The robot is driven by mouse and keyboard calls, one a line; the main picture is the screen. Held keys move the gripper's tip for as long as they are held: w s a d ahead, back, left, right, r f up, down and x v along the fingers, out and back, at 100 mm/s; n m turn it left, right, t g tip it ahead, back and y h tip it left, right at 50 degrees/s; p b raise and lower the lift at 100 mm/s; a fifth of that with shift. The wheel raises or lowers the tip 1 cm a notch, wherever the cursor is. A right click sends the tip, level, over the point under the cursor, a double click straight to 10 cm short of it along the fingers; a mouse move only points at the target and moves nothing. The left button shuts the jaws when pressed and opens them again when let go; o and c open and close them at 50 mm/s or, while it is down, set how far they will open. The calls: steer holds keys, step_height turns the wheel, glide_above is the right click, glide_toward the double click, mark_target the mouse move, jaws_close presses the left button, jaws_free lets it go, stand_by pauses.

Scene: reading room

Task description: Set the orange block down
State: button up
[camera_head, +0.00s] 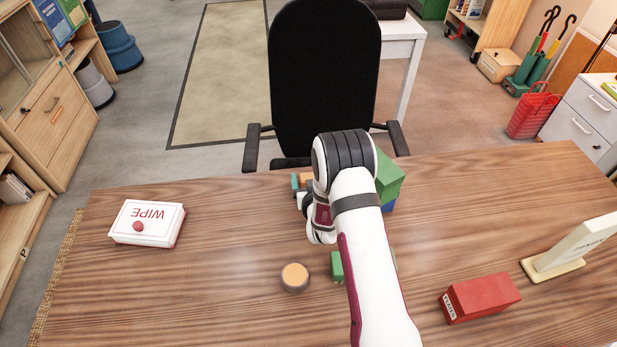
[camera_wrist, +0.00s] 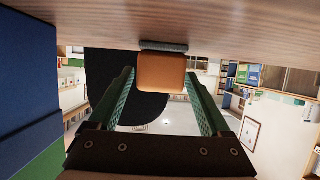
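The orange block (camera_wrist: 161,73) sits between the tips of my gripper's green-padded fingers (camera_wrist: 161,88) in the wrist view, with almost no gap on either side. My gripper looks shut on it. A thin grey strip (camera_wrist: 164,46) lies between the block and the wooden tabletop; I cannot tell whether the block rests on it. In the head view, my gripper (camera_head: 303,183) is low at the table's far edge, and only a bit of the orange block (camera_head: 307,177) shows, the rest hidden by my wrist.
A green block (camera_head: 390,176) sits on a blue block (camera_head: 390,206) right of my wrist. A round orange-topped piece (camera_head: 294,275) and a green piece (camera_head: 337,267) are nearer. A WIPE box (camera_head: 147,222) is left, a red box (camera_head: 481,297) and a sign (camera_head: 575,246) right. A black chair (camera_head: 323,80) stands behind.

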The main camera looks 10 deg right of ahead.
steer(key=shift+o, duration=0.4)
steer(key=shift+r, duration=0.1)
steer(key=v, duration=0.4)
steer(key=shift+s+r, duration=0.1)
steer(key=shift+s, duration=0.15)
step_height(320, 180, up, 7)
steer(key=s+r+m+g, duration=0.3)
steer(key=s+r+g, duration=0.3)
steer(key=s, duration=0.6)
steer(key=s+a+r+m+g+y, duration=0.1)
steer(key=s+r+g, duration=0.1)
steer(key=s, duration=1.1)
steer(key=s+a+r+m+g, duration=0.1)
steer(key=s+r+g, duration=0.2)
steer(key=s, duration=1)
steer(key=g, duration=0.2)
steer(key=shift+s+r+m+g+y, duration=0.2)
steer(key=shift+s+m+g+y, duration=0.1)
steer(key=shift+s+y, duration=0.1)
